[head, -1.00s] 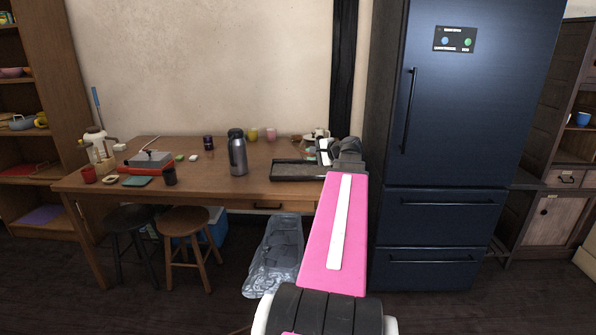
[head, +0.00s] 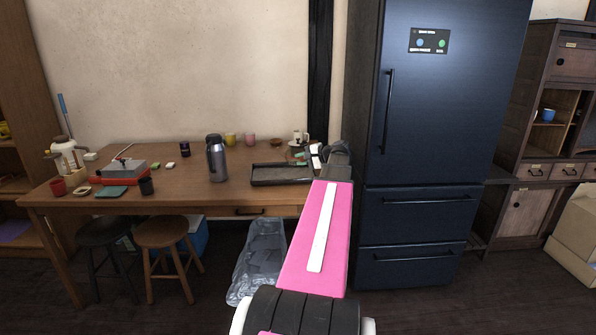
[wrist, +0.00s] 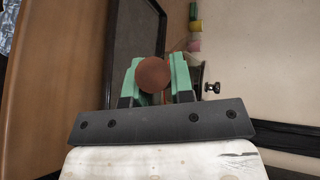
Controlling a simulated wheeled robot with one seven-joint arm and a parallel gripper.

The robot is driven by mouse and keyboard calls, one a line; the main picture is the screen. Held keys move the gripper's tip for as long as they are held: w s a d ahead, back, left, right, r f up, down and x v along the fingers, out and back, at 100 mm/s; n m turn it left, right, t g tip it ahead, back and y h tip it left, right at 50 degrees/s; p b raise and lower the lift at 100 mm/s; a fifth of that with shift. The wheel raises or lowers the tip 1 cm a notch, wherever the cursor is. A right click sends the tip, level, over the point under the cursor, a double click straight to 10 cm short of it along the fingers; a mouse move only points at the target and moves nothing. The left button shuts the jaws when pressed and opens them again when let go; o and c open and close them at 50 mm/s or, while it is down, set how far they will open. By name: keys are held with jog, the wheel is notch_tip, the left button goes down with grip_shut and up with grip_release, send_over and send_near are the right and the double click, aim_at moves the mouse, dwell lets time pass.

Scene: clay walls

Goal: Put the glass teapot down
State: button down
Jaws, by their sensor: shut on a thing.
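In the wrist view my gripper (wrist: 155,80) has its green fingers shut on a round brown wooden knob, which I take to be the top of the glass teapot (wrist: 153,74). The clear body below the knob is mostly hidden or too faint to make out. In the head view my gripper (head: 302,154) is at the right end of the wooden table, by the dark tray (head: 262,181), largely hidden by my own arm. I cannot tell whether the teapot touches a surface.
The tray also shows in the wrist view (wrist: 121,45). A steel flask (head: 217,160) stands left of it; yellow (head: 230,139) and pink (head: 250,139) cups stand behind. A dark fridge (head: 425,130) is close on the right. The table's middle front is clear.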

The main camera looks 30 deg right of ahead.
jog(key=w+f, duration=0.1)
jog(key=w+d+f, duration=0.1)
jog(key=w, duration=0.1)
jog(key=shift+w, duration=0.1)
jog(key=shift+a+f, duration=0.1)
jog(key=shift+f, duration=1.95)
jog(key=c, duration=1)
grip_release()
jog(key=v, duration=1.2)
